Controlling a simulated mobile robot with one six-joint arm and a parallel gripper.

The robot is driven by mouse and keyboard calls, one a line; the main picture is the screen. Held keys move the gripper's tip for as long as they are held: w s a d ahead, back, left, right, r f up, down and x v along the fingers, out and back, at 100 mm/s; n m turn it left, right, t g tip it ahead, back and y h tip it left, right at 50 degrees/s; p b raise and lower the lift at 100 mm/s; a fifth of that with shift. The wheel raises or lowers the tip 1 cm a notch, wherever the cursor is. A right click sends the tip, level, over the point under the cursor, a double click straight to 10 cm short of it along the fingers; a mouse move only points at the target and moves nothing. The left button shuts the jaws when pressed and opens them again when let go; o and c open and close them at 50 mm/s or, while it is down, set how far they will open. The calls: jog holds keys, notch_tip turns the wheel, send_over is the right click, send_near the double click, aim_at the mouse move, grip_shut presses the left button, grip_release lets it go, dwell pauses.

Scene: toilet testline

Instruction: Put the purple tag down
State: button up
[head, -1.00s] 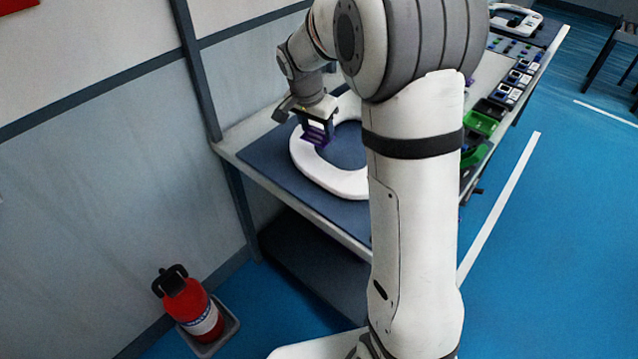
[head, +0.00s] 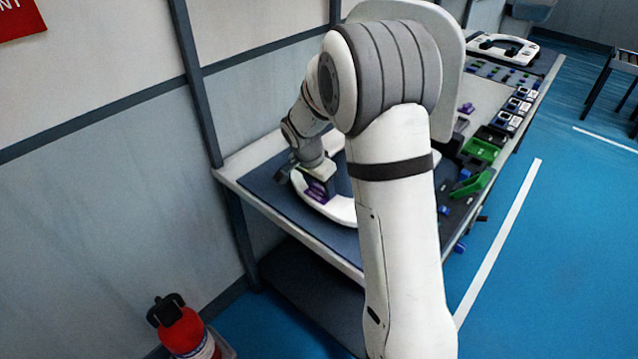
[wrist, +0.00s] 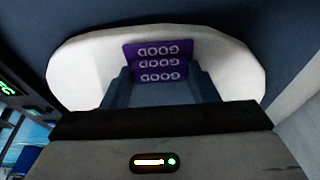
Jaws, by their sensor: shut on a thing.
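The purple tag (wrist: 160,62) has white "GOOD" lettering, upside down in the wrist view. My gripper (wrist: 162,88) is shut on it, with a finger on either side of its lower part. In the head view the tag (head: 317,190) is at the end of my gripper (head: 318,182), over the near part of the white toilet seat (head: 340,209). The seat also shows behind the tag in the wrist view (wrist: 235,72). I cannot tell whether the tag touches the seat. My arm hides much of the seat.
The seat lies on a dark blue mat (head: 262,183) on the workbench. Green bins (head: 480,150) and small parts stand to the right, with another seat assembly (head: 500,48) at the far end. A fire extinguisher (head: 185,330) stands on the floor at lower left.

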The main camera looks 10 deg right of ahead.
jog(key=o, duration=0.9)
jog(key=shift+o, duration=0.2)
jog(key=v, duration=1.1)
jog(key=s+d+r+n+y, duration=0.2)
jog(key=s+n, duration=0.9)
jog(key=s, duration=1.5)
jog(key=shift+s+d+t, duration=0.2)
jog(key=shift+s+t, duration=0.15)
jog(key=shift+t, duration=0.05)
jog(key=shift+r, duration=0.1)
jog(key=shift+r, duration=0.15)
